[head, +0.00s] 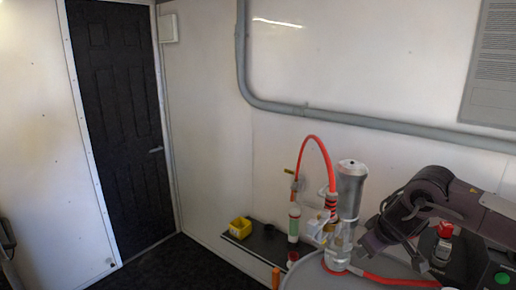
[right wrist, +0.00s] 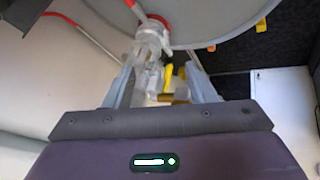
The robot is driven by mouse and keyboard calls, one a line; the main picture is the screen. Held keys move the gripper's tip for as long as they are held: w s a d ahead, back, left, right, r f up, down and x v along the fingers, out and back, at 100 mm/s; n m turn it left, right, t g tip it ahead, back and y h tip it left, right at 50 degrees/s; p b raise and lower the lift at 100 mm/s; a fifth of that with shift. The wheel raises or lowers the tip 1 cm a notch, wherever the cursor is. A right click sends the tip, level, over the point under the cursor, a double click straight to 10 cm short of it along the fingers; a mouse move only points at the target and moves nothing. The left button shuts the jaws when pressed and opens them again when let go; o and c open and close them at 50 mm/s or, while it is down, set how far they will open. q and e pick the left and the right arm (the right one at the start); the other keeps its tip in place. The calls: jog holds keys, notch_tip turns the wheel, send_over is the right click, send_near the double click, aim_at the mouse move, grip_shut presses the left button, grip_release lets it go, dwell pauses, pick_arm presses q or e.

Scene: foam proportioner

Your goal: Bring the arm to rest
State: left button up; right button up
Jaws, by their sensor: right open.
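My right arm (head: 425,195) comes in from the right in the head view, bent, with its wrist low beside the foam proportioner. The proportioner has a silver cylinder (head: 350,190), pale fittings, a red hose (head: 318,142) arching over to the left, and a green-and-white bottle (head: 294,222). In the right wrist view my right gripper (right wrist: 165,62) is open. Pale fittings with a red collar (right wrist: 154,50) show between and beyond its fingers. I cannot tell whether the fingers touch them. My left gripper is not in view.
A round grey drum top (head: 310,275) lies under the proportioner. A yellow bin (head: 240,228) and a dark cup stand on a black shelf (head: 262,244). A red knob (head: 445,230) is close to my right arm. A grey pipe (head: 340,115) runs along the wall. A dark door (head: 120,120) stands at left.

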jog(key=s+a+f+n+t+y, duration=0.1)
jog(key=s+a+f+n+y, duration=0.2)
jog(key=a, duration=0.9)
jog(key=s+a+f+n+y, duration=0.1)
jog(key=a+f+n, duration=0.3)
jog(key=a, duration=0.7)
jog(key=s+a+r+m+t+y, duration=0.1)
jog(key=s+a+m+t+y, duration=0.15)
jog(key=s+a, duration=0.7)
jog(key=s+d+f+m+g+h, duration=0.3)
jog(key=s+d+f+m, duration=0.15)
jog(key=s+d, duration=0.5)
jog(key=s+d+f+m+g+h, duration=0.35)
jog(key=s+d+f, duration=0.25)
jog(key=d, duration=0.6)
notch_tip(320, 180, down, 35)
jog(key=g+b, duration=0.1)
jog(key=b, duration=0.6)
jog(key=s+d+f+b, duration=0.1)
jog(key=s+f+b, duration=0.2)
jog(key=s+f, duration=0.7)
jog(key=s+d+f+g+b, duration=0.1)
jog(key=s+f+b, duration=0.3)
jog(key=s+f, duration=0.7)
notch_tip(320, 180, down, 6)
jog(key=shift+d+f+n+y, duration=0.1)
jog(key=shift+d+n+y, duration=0.25)
jog(key=shift+d, duration=0.3)
jog(key=shift+s, duration=0.2)
jog(key=shift+c, duration=0.2)
